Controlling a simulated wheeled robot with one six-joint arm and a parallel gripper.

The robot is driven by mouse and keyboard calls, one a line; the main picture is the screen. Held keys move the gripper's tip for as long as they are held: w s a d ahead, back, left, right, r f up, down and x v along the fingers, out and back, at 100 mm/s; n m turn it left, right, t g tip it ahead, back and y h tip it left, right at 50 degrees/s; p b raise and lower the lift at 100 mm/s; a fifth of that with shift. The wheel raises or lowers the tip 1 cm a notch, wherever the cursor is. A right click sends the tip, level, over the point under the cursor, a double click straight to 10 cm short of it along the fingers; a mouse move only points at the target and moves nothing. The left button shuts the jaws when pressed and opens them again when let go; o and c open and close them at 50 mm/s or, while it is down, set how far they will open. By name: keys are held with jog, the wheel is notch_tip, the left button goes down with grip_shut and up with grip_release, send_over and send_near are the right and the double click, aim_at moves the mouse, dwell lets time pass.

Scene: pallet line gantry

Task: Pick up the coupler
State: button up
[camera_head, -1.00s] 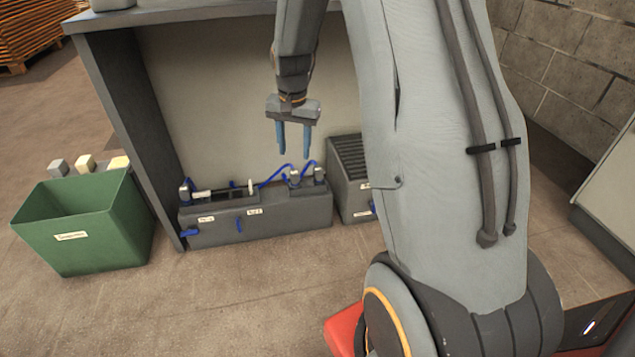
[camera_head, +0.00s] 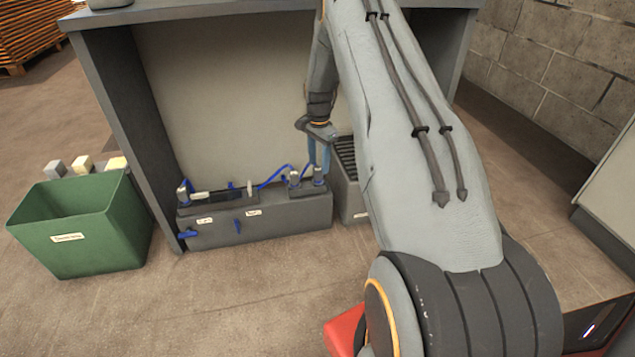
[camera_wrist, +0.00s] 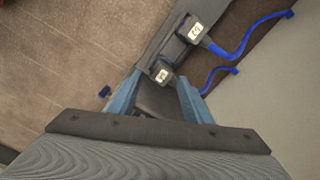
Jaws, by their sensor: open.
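Two small grey couplers with white labels stand on the right end of the dark grey bench unit (camera_head: 285,212). One coupler (camera_head: 294,179) is left of the other (camera_head: 319,176); blue hoses run to them. In the wrist view the nearer coupler (camera_wrist: 161,73) shows between and just past the blue fingertips, and the farther labelled coupler (camera_wrist: 191,29) lies beyond. I cannot tell which one is meant. My gripper (camera_head: 318,158) is open and empty, pointing down just above the right coupler. Its blue fingers also show in the wrist view (camera_wrist: 158,92). Contact cannot be told.
A ribbed grey box (camera_head: 345,185) stands close right of the unit, partly behind my arm. A grey frame with side panels (camera_head: 120,110) surrounds the unit. A green bin (camera_head: 80,235) stands at left.

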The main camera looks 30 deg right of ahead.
aim_at(318, 169)
notch_tip(318, 169, down, 5)
jog(key=shift+w+r+b, duration=0.15)
jog(key=shift+b, duration=0.95)
jog(key=shift+c, duration=0.3)
grip_shut()
jog(key=shift+r, duration=0.1)
